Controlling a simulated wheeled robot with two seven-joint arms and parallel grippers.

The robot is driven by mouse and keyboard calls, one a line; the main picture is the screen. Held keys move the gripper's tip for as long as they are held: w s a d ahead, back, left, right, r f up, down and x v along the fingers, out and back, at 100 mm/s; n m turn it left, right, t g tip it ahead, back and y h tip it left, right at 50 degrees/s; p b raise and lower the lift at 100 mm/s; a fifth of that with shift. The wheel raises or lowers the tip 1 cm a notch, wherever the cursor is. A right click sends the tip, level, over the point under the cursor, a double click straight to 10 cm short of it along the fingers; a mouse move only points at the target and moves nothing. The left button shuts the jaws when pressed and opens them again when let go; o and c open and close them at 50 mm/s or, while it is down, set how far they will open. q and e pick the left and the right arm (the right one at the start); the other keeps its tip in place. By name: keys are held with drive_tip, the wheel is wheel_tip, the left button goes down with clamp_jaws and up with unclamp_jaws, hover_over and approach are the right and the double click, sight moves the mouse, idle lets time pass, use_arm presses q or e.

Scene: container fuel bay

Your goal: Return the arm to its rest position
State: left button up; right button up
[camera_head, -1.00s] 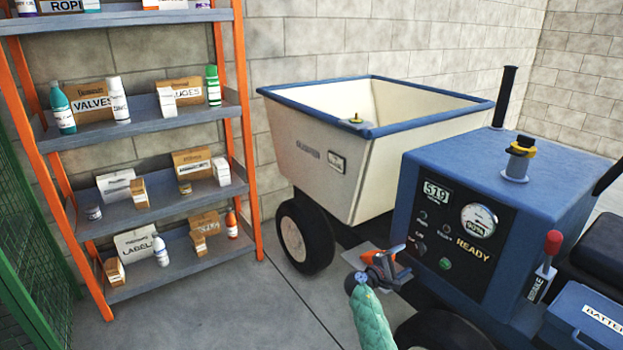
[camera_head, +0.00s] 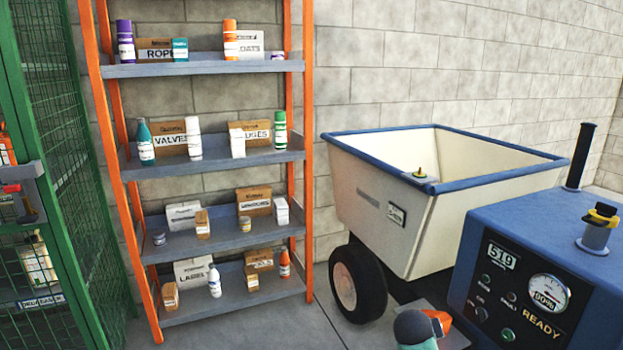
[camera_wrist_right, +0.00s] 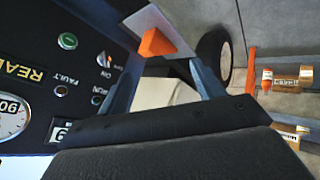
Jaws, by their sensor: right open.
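My right gripper (camera_wrist_right: 165,72) shows in the right wrist view with its two dark fingers spread apart and nothing held between them. An orange wedge-shaped piece (camera_wrist_right: 156,42) on a pale plate lies beyond the fingertips; I cannot tell what it is. In the head view my right arm (camera_head: 415,328) shows only as a green, dark-ended part at the bottom edge, in front of the cart and left of the blue tractor (camera_head: 560,235). Most of that arm is out of the picture. My left arm and gripper are not in view.
A shelf rack (camera_head: 225,155) with orange posts holds boxes and bottles. A green mesh cage (camera_head: 60,140) stands at the left. The cream cart (camera_head: 380,205) with a blue rim stands beside the tractor. Bare floor (camera_head: 310,330) shows between rack and cart.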

drive_tip(key=s+a+r+n+y+p, duration=0.1)
drive_tip(key=s+a+r+y+p, duration=0.15)
drive_tip(key=s+a, duration=0.4)
drive_tip(key=s+a+r+g+y+p, duration=0.1)
drive_tip(key=s+a+r+y+p, duration=0.2)
drive_tip(key=s, duration=0.7)
drive_tip(key=s+a+r+n+y+p, duration=0.1)
drive_tip(key=s+a+p, duration=0.35)
drive_tip(key=s, duration=0.35)
use_arm(q)
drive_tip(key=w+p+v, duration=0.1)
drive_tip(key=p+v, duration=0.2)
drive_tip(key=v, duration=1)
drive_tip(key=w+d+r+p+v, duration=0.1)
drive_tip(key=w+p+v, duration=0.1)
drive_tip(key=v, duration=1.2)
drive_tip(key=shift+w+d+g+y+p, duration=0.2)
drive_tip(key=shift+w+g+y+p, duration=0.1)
drive_tip(key=shift+p, duration=0.4)
use_arm(e)
drive_tip(key=s+a+f+g, duration=0.2)
drive_tip(key=s+g, duration=0.1)
drive_tip(key=s, duration=1.5)
drive_tip(key=shift+a+g, duration=0.2)
drive_tip(key=shift+g, duration=0.2)
